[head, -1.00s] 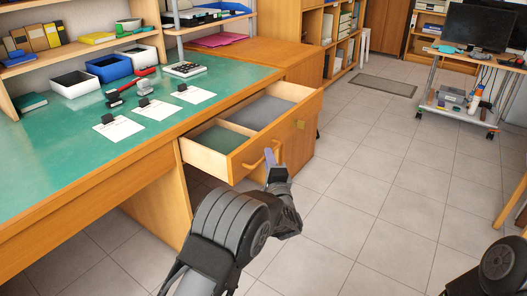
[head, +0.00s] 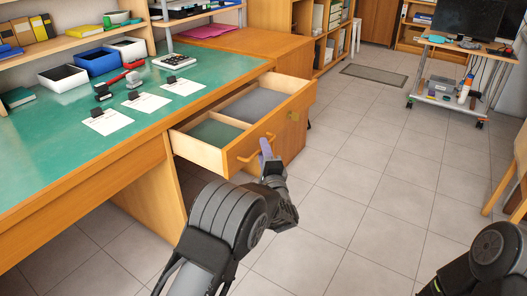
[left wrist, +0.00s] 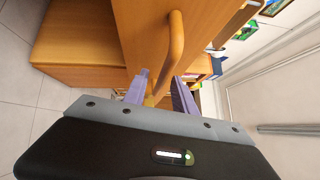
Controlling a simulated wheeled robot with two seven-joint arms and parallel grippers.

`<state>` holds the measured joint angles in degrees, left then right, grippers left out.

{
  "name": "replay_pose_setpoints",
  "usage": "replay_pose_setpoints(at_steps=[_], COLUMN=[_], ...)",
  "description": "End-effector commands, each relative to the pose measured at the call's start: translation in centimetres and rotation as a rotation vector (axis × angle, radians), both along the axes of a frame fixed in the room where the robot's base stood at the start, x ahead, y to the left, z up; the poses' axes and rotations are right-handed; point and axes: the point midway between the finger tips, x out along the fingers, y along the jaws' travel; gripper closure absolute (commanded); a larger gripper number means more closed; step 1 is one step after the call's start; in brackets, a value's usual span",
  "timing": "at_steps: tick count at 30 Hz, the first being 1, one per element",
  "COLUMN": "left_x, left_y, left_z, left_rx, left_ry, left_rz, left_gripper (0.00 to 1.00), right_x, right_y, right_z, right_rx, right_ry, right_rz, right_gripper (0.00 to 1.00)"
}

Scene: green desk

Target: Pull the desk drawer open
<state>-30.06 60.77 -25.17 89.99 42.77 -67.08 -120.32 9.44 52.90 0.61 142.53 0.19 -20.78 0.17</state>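The desk drawer (head: 228,163) stands well out of the wooden cabinet at the green desk's right end, its divided inside visible. Its curved wooden handle (head: 257,148) is on the front; it also shows in the left wrist view (left wrist: 175,42). My left gripper (head: 264,150) is at the handle. In the left wrist view, its two purple fingers (left wrist: 160,82) stand apart, with the lower part of the handle between them and gaps beside it. Firm contact cannot be made out. My right arm shows at the lower right, but its gripper is out of view.
The green desk (head: 60,150) holds papers, black stamps, a red stapler-like item and small bins. A wheeled cart (head: 447,103) with a monitor stands at the back right. The tiled floor (head: 350,190) in front of the drawer is clear.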

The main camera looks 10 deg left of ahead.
Motion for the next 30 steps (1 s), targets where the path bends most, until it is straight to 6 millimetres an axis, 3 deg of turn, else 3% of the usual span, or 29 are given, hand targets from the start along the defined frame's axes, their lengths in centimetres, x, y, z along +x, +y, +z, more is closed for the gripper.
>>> replay_pose_setpoints(at_steps=[8, 19, 30], left_x=[-1.3, -6.5, -7.2], left_y=[-0.7, -2.8, -3.0], left_z=[0.0, -0.9, -1.1], left_rx=[0.001, 0.001, 0.0], left_ry=[0.001, 0.002, 0.0], left_rz=[-0.002, -0.001, 0.0], left_gripper=[0.67, 0.67, 0.67], right_x=[-0.1, -0.4, -0.5], right_y=[0.1, 0.4, 0.5], right_z=[0.5, 1.7, 1.7], right_rx=[0.001, 0.006, 0.007], right_ry=[0.001, 0.007, 0.008], right_rz=[0.002, 0.01, 0.011], right_gripper=[0.64, 0.64, 0.64])
